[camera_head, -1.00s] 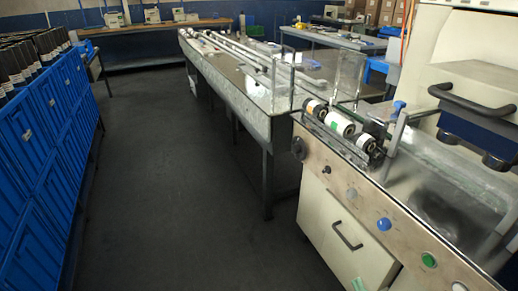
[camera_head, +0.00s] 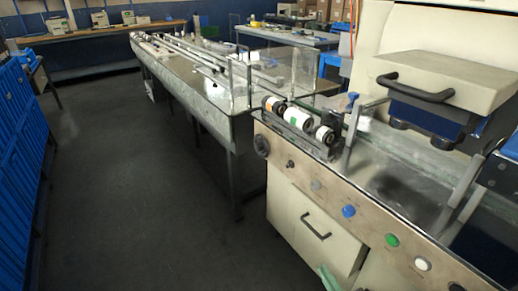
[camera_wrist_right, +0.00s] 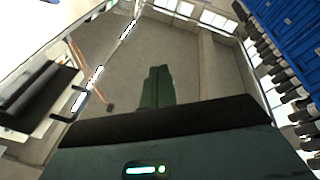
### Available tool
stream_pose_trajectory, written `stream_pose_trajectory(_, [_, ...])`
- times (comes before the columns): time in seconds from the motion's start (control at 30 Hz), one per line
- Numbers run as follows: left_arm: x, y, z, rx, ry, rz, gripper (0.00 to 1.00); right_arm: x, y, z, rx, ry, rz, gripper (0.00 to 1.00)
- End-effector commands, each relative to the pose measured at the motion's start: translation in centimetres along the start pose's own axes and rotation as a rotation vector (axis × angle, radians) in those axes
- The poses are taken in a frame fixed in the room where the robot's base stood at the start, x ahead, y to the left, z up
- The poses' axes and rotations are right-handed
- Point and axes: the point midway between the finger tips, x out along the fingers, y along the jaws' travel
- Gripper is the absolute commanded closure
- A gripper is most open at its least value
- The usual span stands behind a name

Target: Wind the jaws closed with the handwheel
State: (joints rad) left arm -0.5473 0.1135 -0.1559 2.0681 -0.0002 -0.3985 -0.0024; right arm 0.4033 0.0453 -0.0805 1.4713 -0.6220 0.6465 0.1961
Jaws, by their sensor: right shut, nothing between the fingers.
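A black round knob (camera_head: 261,146), which looks like the handwheel, sits at the left end of the steel front panel (camera_head: 330,189) in the head view. I cannot clearly tell which parts are the jaws; a dark blue block under a cream housing (camera_head: 446,75) stands above the trough. My right gripper (camera_head: 328,278) shows only as a pale green tip at the bottom edge, below the panel and well apart from the knob. My left gripper is not in view.
Black-and-white rollers (camera_head: 299,118) lie behind the panel's left end. Blue (camera_head: 348,211) and green (camera_head: 392,240) buttons are on the panel, above a cream cabinet door with a black handle (camera_head: 316,227). A long steel table (camera_head: 200,85) runs back. The floor at left is clear.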

Motion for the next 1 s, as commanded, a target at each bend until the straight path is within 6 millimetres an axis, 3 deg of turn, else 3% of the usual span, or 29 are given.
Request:
stream_pose_trajectory(0.13, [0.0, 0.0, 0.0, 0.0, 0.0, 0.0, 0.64, -1.2, -0.4, 0.5, 0.016, -0.04, 0.009, 1.0])
stream_pose_trajectory(0.27, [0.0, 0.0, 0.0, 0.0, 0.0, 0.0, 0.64, -5.2, -1.6, 2.0, 0.07, -0.175, 0.039, 1.0])
stream_pose_trajectory(0.5, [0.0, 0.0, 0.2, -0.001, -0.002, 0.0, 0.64, -18.3, -6.1, 4.2, 0.252, -0.607, 0.081, 1.0])
stream_pose_trajectory(0.7, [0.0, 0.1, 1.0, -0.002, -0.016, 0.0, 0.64, -29.7, -10.7, 2.6, 0.422, -0.973, 0.051, 1.0])
stream_pose_trajectory(0.83, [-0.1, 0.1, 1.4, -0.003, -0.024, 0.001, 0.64, -35.2, -13.2, 0.4, 0.514, -1.152, 0.012, 1.0])
stream_pose_trajectory(1.0, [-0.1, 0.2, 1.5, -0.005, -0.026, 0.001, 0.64, -39.0, -15.0, -1.8, 0.587, -1.283, -0.026, 1.0])
